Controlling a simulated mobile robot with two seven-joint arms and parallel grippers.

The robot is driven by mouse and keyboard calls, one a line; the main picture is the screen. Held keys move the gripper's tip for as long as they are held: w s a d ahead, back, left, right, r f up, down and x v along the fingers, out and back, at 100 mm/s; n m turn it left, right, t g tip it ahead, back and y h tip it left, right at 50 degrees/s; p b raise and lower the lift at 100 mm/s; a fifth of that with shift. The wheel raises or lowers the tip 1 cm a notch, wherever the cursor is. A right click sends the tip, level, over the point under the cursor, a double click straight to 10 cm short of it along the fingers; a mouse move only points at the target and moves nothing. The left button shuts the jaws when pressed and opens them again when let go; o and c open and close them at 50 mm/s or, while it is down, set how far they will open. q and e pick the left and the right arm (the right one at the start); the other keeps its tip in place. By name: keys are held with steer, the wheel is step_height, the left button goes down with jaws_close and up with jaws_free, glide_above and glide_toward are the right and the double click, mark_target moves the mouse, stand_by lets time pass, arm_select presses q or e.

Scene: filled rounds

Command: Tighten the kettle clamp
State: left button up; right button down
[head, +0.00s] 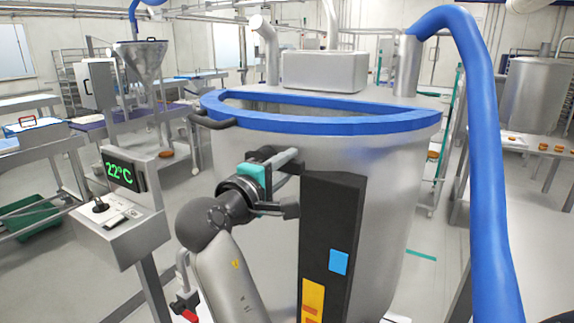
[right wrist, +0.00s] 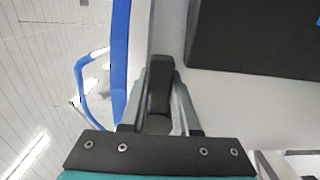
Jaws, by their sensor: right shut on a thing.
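A large steel kettle (head: 395,180) with a blue rim (head: 340,126) fills the middle of the head view. My right gripper (head: 287,181) is at its front wall, below the rim and beside a black panel. In the right wrist view my right gripper (right wrist: 159,75) is shut on a dark grey bar-like piece (right wrist: 158,95), apparently the clamp's handle. The kettle wall (right wrist: 225,100) lies just beyond the fingers. The rest of the clamp is hidden, so how tight it sits cannot be told. My left gripper is not in view.
A black panel (head: 333,225) with blue and yellow labels is right of my gripper. A thick blue hose (head: 485,150) drops along the right. A display stand (head: 125,173) reading 22°C stands left. A red-handled valve (head: 184,303) is low at front.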

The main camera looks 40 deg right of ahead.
step_height(320, 180, up, 2)
steer(key=n+p, duration=0.2)
steer(key=p, duration=0.2)
steer(key=n+p, duration=0.2)
steer(key=p, duration=0.3)
steer(key=shift+w+r, duration=0.15)
steer(key=shift+r, duration=0.05)
steer(key=shift+w+a+r+n+p, duration=0.1)
steer(key=shift+n+p, duration=0.5)
steer(key=shift+n, duration=0.1)
steer(key=shift+w+r+n, duration=0.2)
steer(key=shift+r+n, duration=0.05)
steer(key=shift+n, duration=0.55)
steer(key=c, duration=0.6)
jaws_free()
steer(key=shift+c, duration=0.2)
